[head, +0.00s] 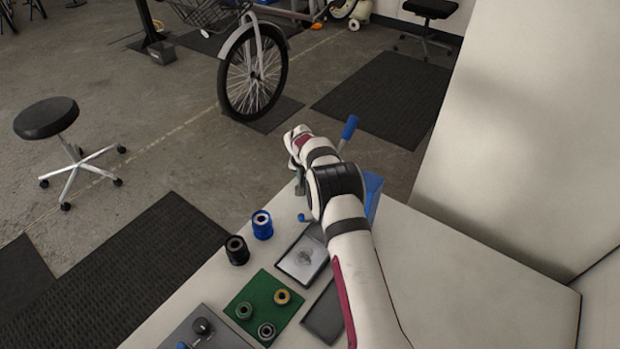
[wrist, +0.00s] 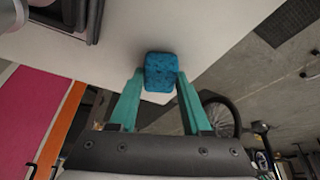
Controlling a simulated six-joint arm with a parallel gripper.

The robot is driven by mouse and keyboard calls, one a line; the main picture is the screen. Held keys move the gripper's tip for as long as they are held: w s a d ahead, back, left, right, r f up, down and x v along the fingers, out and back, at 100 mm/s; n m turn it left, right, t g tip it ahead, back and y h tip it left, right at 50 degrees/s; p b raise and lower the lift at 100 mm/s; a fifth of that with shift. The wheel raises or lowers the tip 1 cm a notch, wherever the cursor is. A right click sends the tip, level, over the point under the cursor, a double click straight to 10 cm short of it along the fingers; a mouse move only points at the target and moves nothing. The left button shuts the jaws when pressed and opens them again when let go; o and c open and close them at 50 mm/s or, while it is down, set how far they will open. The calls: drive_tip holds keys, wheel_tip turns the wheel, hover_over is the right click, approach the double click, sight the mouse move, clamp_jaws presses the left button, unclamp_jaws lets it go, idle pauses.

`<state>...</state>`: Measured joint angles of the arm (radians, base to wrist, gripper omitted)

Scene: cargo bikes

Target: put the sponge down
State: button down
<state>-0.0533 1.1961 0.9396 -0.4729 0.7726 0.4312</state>
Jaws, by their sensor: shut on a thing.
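The sponge (wrist: 161,72) is a blue, speckled block with rounded corners. In the wrist view it sits between the two teal fingers of my gripper (wrist: 160,80), which are shut on it. Behind it is the white tabletop (wrist: 205,30), close to the table's edge. I cannot tell whether the sponge touches the top or hangs above it. In the head view my arm reaches to the far end of the white table (head: 440,285). The fingers and the sponge are hidden or cannot be made out there.
Near my arm stand a blue container (head: 373,188), a blue cup (head: 262,224) and a black cup (head: 237,250). A dark-rimmed tray (head: 282,263) and a green mat (head: 262,288) with several rings lie closer. A stool (head: 47,118) and a bike wheel (head: 253,75) stand beyond the table.

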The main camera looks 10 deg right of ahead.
drive_tip(key=shift+c, duration=1.8)
unclamp_jaws()
drive_tip(key=v, duration=1.2)
